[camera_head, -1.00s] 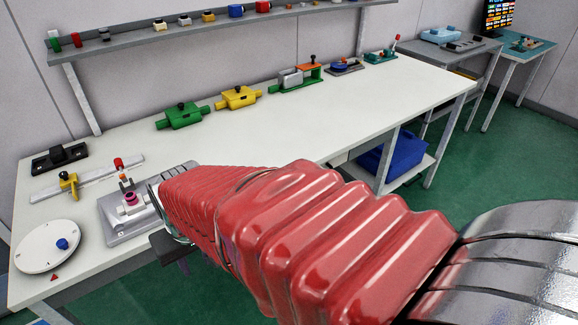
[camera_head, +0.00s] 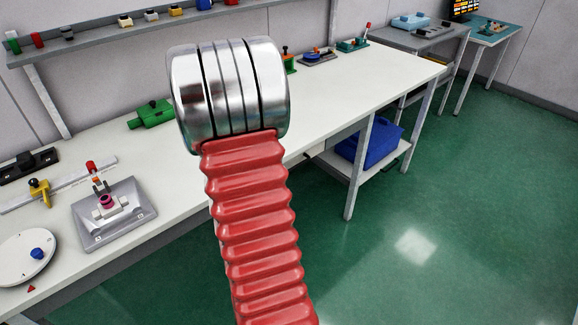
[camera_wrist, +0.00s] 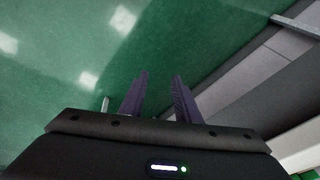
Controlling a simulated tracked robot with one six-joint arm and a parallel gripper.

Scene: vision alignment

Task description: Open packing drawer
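No part is plainly marked as the packing drawer. A low grey front (camera_head: 312,152) shows under the workbench (camera_head: 375,95) edge, partly hidden by my arm; I cannot tell whether it is the drawer. In the wrist view, my gripper (camera_wrist: 160,76) has two dark purple fingers held apart with nothing between them, over the green floor. Long grey panels (camera_wrist: 240,92) run diagonally to the right of the fingers, and I cannot tell what they belong to. My gripper is out of sight in the head view.
A blue bin (camera_head: 372,142) stands on a shelf under the bench's right part. On the bench are a grey plate fixture (camera_head: 125,215), a white turntable (camera_head: 22,255) and a green block (camera_head: 153,113). The green floor (camera_head: 440,235) in front is clear.

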